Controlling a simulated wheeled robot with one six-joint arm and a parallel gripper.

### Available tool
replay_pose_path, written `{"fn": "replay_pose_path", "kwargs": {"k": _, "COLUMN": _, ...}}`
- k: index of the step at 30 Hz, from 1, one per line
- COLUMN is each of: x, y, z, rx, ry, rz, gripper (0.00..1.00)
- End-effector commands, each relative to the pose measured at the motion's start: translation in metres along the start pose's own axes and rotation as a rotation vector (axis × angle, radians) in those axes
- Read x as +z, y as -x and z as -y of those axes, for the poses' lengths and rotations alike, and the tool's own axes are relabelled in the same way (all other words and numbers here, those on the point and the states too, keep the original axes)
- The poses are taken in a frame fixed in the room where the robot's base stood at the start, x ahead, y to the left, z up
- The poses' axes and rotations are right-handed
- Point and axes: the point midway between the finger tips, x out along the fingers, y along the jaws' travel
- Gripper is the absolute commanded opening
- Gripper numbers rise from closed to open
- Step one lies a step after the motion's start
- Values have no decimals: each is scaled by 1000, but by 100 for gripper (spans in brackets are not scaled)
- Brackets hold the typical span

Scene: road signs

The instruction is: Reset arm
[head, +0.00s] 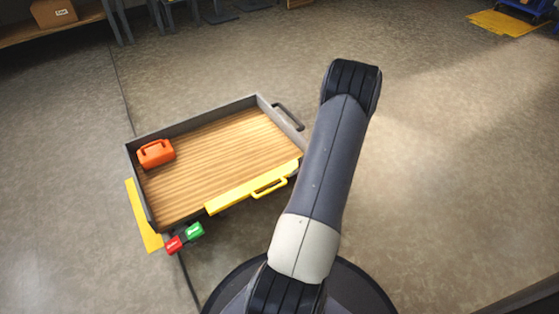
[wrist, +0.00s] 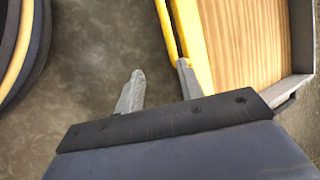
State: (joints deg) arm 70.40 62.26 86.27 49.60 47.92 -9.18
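My arm (head: 325,165) stretches up and away from its base in the head view, right of a wooden tray table. My gripper (wrist: 160,78) shows in the wrist view with its two grey fingers apart and bare floor between them. I see nothing held. The right finger appears close to the table's yellow front edge (wrist: 189,30); I cannot tell whether they touch. The gripper is hidden in the head view.
The table has a grey rim (head: 190,122) and a yellow front gate (head: 235,190) with a handle. An orange canister-like object (head: 156,153) sits at its left. Red (head: 173,245) and green (head: 194,231) blocks are at its front. Floor on the right is clear.

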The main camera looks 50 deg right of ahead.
Motion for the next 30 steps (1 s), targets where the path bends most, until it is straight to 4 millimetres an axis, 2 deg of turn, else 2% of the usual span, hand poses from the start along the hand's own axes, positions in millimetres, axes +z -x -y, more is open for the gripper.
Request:
{"fn": "replay_pose_path", "kwargs": {"k": 5, "x": 0, "y": -19, "z": -1, "rx": 2, "ry": 3, "rz": 4, "gripper": 36}}
{"fn": "replay_pose_path", "kwargs": {"k": 12, "x": 0, "y": -58, "z": -1, "rx": 2, "ry": 3, "rz": 5, "gripper": 36}}
{"fn": "replay_pose_path", "kwargs": {"k": 16, "x": 1, "y": -73, "z": 0, "rx": 2, "ry": 4, "rz": 4, "gripper": 36}}
{"fn": "replay_pose_path", "kwargs": {"k": 21, "x": 2, "y": -83, "z": 1, "rx": 2, "ry": 3, "rz": 4, "gripper": 36}}
{"fn": "replay_pose_path", "kwargs": {"k": 30, "x": 2, "y": -83, "z": 2, "rx": 2, "ry": 3, "rz": 4, "gripper": 36}}
